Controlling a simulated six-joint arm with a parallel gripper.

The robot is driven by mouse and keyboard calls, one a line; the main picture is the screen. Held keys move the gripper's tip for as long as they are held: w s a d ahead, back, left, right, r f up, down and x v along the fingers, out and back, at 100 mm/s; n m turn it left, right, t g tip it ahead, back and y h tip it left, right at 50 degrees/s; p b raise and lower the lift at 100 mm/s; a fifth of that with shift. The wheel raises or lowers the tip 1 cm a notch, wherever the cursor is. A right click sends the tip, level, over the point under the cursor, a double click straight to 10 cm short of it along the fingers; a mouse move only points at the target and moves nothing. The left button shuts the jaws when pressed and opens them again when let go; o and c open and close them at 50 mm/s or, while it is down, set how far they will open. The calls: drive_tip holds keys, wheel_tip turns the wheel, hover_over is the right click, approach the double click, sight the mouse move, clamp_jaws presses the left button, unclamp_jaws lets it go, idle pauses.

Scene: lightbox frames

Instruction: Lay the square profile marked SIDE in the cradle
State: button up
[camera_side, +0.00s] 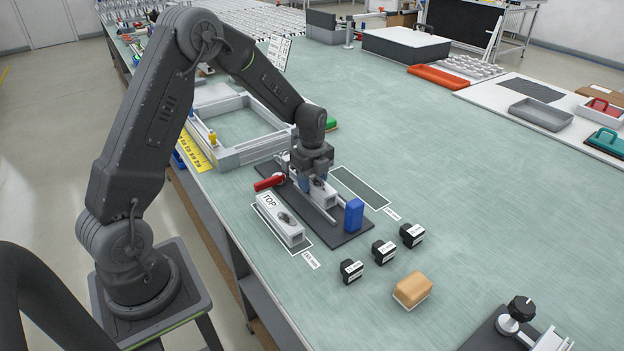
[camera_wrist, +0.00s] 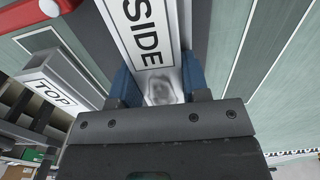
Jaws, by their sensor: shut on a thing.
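The square profile marked SIDE (camera_wrist: 145,35) is pale grey with a white label, and it runs lengthwise between my fingers in the wrist view. My gripper (camera_wrist: 160,85) is shut on it, with a blue finger on each side. In the side view my gripper (camera_side: 314,182) is over the cradle (camera_side: 340,237), a dark plate with rails, a red handle (camera_side: 269,183) and a blue block (camera_side: 354,214). The end of the SIDE profile (camera_side: 326,193) shows under the jaws, between the rails. I cannot tell whether it touches the cradle.
The profile marked TOP (camera_side: 283,222) lies in a white outline left of the cradle. A dark outlined patch (camera_side: 360,187) to the right is empty. Small black labelled blocks (camera_side: 384,252) and a tan block (camera_side: 412,288) sit in front. A grey frame (camera_side: 225,157) stands behind left.

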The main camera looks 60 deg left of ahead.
sight(312, 178)
drive_tip(key=shift+s+f, duration=0.1)
drive_tip(key=shift+f, duration=0.5)
drive_tip(key=o, duration=1)
drive_tip(key=shift+f, duration=0.1)
wheel_tip(312, 178, up, 13)
drive_tip(key=s+d+r+n+t, duration=0.1)
drive_tip(key=s+d+r+n, duration=0.35)
drive_tip(key=r, duration=0.25)
drive_tip(key=s+d+r+n+t, duration=0.1)
drive_tip(key=s+d+n, duration=0.2)
drive_tip(key=s, duration=0.3)
drive_tip(key=s+d+r+n+t, duration=0.1)
drive_tip(key=s+d+n+t, duration=0.1)
drive_tip(key=s+n, duration=0.4)
drive_tip(key=s+d+r+n+t, duration=0.1)
drive_tip(key=s+d+n, duration=0.3)
drive_tip(key=s+d, duration=0.1)
drive_tip(key=shift+s+r+n+t, duration=0.1)
drive_tip(key=shift+s+n+t, duration=0.2)
drive_tip(key=shift+s, duration=0.3)
